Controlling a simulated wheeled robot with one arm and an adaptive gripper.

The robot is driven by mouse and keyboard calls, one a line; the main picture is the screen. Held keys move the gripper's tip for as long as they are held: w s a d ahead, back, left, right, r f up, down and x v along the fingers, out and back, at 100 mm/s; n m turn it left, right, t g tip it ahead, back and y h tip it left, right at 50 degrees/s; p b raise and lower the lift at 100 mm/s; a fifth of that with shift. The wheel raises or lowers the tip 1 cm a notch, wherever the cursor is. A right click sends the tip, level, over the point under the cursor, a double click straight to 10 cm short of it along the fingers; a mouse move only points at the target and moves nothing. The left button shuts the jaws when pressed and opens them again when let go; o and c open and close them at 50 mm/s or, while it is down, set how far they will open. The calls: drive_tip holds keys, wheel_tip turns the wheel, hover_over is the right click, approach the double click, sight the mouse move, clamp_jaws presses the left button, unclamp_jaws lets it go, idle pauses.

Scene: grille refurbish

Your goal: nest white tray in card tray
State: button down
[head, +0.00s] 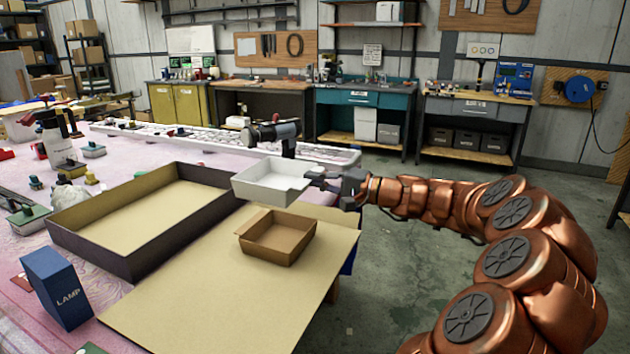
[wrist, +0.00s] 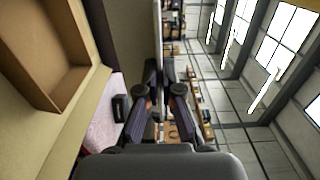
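The white tray (head: 262,194) is shallow and open-topped, and is held roughly level in the air in the head view. My gripper (head: 314,179) is shut on its right-hand edge. In the wrist view the white tray (wrist: 157,30) shows only as a thin pale strip, seen edge-on between the fingers (wrist: 160,76). The card tray (head: 263,252) is a small brown open box, and looks empty. It sits on the tan board, below the white tray and a little nearer the head camera. It also shows at the upper left of the wrist view (wrist: 70,88).
The tan board (head: 210,312) is clear around the card tray. A large dark-walled tray (head: 165,250) stands left of it, with a blue lamp box (head: 57,289) in front. A long pale grille (head: 215,142) and a dark cylindrical tool (head: 272,132) lie behind.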

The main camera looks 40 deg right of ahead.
wheel_tip(320, 180, down, 10)
drive_tip(key=b, duration=0.7)
drive_tip(key=shift+f, duration=0.25)
drive_tip(key=shift+f+b, duration=0.25)
drive_tip(key=shift+b, duration=0.4)
idle(1.9)
drive_tip(key=shift+f+b, duration=0.4)
drive_tip(key=shift+f, duration=0.2)
drive_tip(key=shift+f+b, duration=0.8)
drive_tip(key=shift+f, duration=0.1)
idle(2.1)
drive_tip(key=c, duration=1.2)
unclamp_jaws()
drive_tip(key=shift+c, duration=0.2)
